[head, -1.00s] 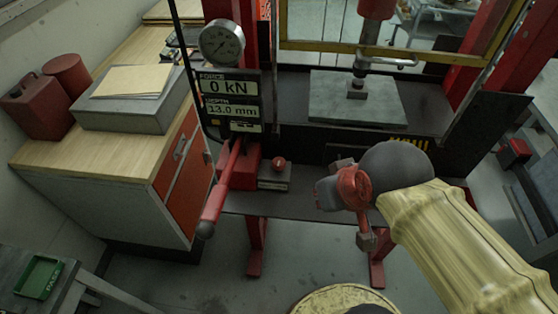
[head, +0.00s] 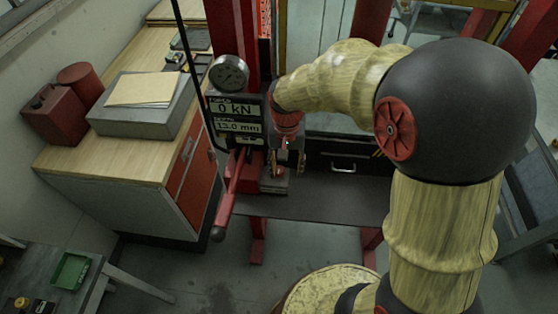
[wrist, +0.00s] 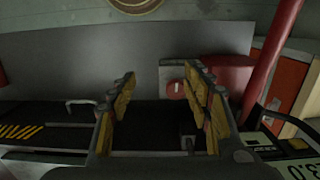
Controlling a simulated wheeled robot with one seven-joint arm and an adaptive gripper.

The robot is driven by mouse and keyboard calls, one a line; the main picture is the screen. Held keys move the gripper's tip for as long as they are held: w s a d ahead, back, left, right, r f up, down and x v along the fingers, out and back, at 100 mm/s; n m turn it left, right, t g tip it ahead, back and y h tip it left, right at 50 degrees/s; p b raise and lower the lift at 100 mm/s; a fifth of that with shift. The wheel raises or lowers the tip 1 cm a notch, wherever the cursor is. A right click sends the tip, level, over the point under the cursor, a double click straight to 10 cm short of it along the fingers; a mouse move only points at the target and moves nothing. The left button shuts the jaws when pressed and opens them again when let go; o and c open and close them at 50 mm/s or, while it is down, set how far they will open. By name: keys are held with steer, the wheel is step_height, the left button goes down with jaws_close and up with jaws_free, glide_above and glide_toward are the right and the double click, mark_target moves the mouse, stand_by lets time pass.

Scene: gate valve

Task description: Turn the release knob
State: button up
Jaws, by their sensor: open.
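The release knob is a small red knob on a low grey box (head: 275,185) beside the press's red pump block. In the head view my gripper (head: 285,168) hangs right over this box and hides the knob. In the wrist view my gripper (wrist: 160,78) is open, with its yellow-padded fingers well apart and nothing held between them. A red patch (wrist: 177,90) that looks like the knob shows close to the right finger, partly hidden by it. I cannot tell whether a finger touches it.
A red lever (head: 228,195) slants down just left of my gripper; it also shows in the wrist view (wrist: 275,50). The display panel (head: 236,120) and round gauge (head: 229,74) stand close behind. A wooden-topped cabinet (head: 105,158) is at left. The dark shelf (head: 320,205) is clear at right.

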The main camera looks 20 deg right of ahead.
mark_target(279, 169)
steer(key=w+m, duration=0.1)
steer(key=w+f, duration=0.1)
steer(key=w, duration=0.1)
steer(key=w+m, duration=0.1)
steer(key=shift+w+a+f+m, duration=0.15)
steer(key=shift+w+f+m, duration=0.1)
steer(key=shift+f+m, duration=0.1)
steer(key=shift+w+r+m, duration=0.4)
steer(key=shift+w+m, duration=0.05)
steer(key=shift+w, duration=0.3)
steer(key=shift+w+r+m+t, duration=0.1)
steer(key=shift+r+m+t, duration=0.1)
steer(key=shift+m+t, duration=0.15)
steer(key=shift+m, duration=0.55)
steer(key=shift+f, duration=3.9)
steer(key=c, duration=0.3)
steer(key=c, duration=0.8)
steer(key=shift+c, duration=0.3)
